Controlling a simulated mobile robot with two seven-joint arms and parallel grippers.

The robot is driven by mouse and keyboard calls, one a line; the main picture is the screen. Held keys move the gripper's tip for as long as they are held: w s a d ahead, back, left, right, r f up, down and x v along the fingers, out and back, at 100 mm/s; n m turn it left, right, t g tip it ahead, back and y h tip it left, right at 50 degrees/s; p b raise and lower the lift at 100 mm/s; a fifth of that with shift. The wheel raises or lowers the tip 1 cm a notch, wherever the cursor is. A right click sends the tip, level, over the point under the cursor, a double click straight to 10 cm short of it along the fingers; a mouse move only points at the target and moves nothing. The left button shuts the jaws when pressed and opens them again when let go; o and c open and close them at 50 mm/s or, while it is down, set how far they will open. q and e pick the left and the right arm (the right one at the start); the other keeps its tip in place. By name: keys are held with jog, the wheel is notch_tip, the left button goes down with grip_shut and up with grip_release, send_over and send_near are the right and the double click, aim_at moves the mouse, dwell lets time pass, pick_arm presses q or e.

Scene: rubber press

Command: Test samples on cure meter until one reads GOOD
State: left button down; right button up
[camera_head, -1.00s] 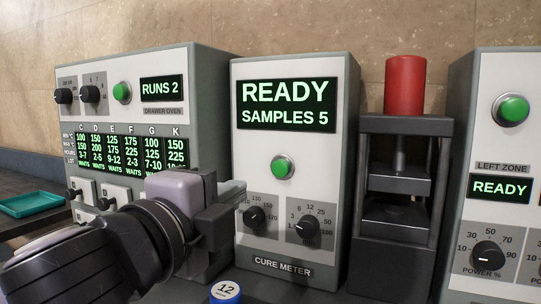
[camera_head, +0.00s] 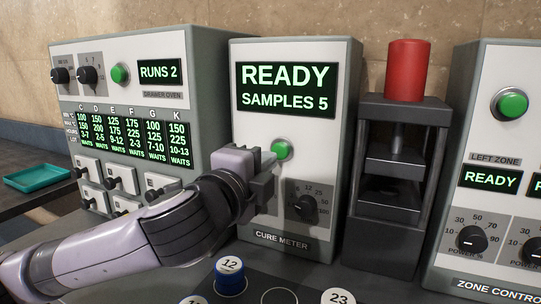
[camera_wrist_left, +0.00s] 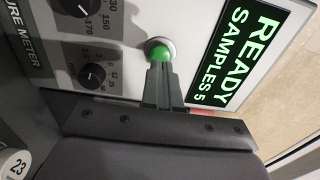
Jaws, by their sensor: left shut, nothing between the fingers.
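The cure meter (camera_head: 249,215) stands at the middle of the head view. Its display (camera_head: 288,89) reads READY, SAMPLES 5. Its round green button (camera_head: 281,150) sits below the display, above two black knobs; my gripper hides the left knob in the head view. My left gripper (camera_head: 270,161) is shut and empty, its fingertips at the green button. In the left wrist view the fingertips (camera_wrist_left: 159,66) overlap the edge of the button (camera_wrist_left: 160,53); I cannot tell whether they press it. Sample pucks numbered 12 (camera_head: 230,275) and 23 (camera_head: 339,297) are in front. My right gripper does not show.
A drawer oven (camera_head: 200,75) with RUNS 2 stands at the left. A black press (camera_head: 397,215) with a red top (camera_head: 405,70) stands right of the meter, then a zone control box (camera_head: 462,160). A teal tray (camera_head: 38,178) lies far left.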

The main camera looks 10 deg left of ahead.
aim_at(280, 151)
pick_arm(q)
jog(key=w, duration=0.2)
jog(key=shift+w+d, duration=0.25)
jog(key=shift+w, duration=0.15)
